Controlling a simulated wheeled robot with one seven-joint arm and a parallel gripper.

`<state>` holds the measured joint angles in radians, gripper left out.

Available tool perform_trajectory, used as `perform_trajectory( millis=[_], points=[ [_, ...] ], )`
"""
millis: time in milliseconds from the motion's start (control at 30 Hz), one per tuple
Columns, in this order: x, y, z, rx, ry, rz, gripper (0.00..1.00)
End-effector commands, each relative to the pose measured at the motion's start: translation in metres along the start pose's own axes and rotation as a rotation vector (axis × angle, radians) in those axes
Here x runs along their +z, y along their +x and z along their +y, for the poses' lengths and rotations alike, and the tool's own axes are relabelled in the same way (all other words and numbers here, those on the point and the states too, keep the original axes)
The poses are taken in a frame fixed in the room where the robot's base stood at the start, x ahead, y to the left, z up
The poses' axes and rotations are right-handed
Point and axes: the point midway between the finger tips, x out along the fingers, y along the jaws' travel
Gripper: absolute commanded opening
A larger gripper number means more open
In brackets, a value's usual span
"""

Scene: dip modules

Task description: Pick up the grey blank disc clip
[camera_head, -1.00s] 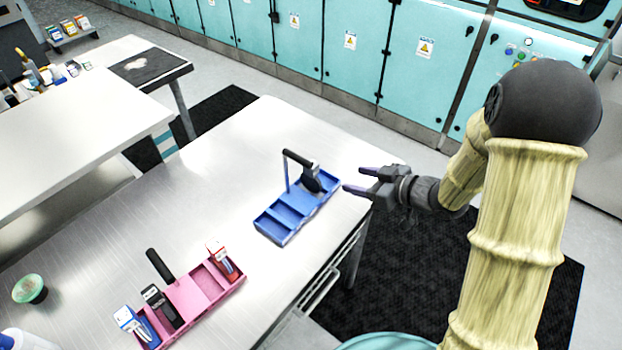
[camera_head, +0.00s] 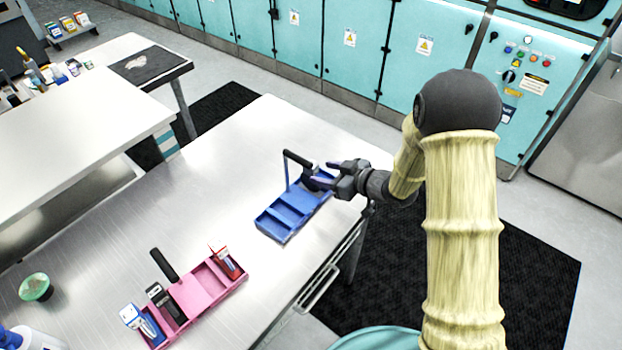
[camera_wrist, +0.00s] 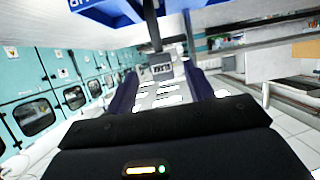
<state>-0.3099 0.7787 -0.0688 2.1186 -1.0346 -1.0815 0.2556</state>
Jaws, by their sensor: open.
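The grey clip (camera_head: 311,171) is a dark grey upright piece at the far right end of the blue caddy (camera_head: 276,228), partly hidden by my gripper. My gripper (camera_head: 318,174) is open, with its two purple-tipped fingers at the clip from the right side. In the wrist view the fingers (camera_wrist: 157,88) stand apart, and a small grey block with dark marks (camera_wrist: 162,71) shows between them. The blue caddy also shows at the top of the wrist view (camera_wrist: 98,12). Whether a finger touches the clip I cannot tell.
The blue caddy's dark handle (camera_head: 298,160) rises close to my fingers. A pink caddy (camera_head: 201,287) with several upright packs stands at the front left of the metal table (camera_head: 220,180). A green-topped round pot (camera_head: 35,287) is at the left. The middle of the table is clear.

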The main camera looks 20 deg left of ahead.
Motion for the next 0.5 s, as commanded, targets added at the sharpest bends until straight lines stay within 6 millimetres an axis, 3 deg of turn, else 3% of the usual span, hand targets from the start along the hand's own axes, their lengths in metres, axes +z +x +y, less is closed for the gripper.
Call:
perform_trajectory(
  millis=[167,500],
  points=[
    [-0.001,0.022,0.000,-0.001,0.000,0.000,0.53],
    [0.000,0.024,0.000,0.001,0.000,0.000,0.53]
  ],
)
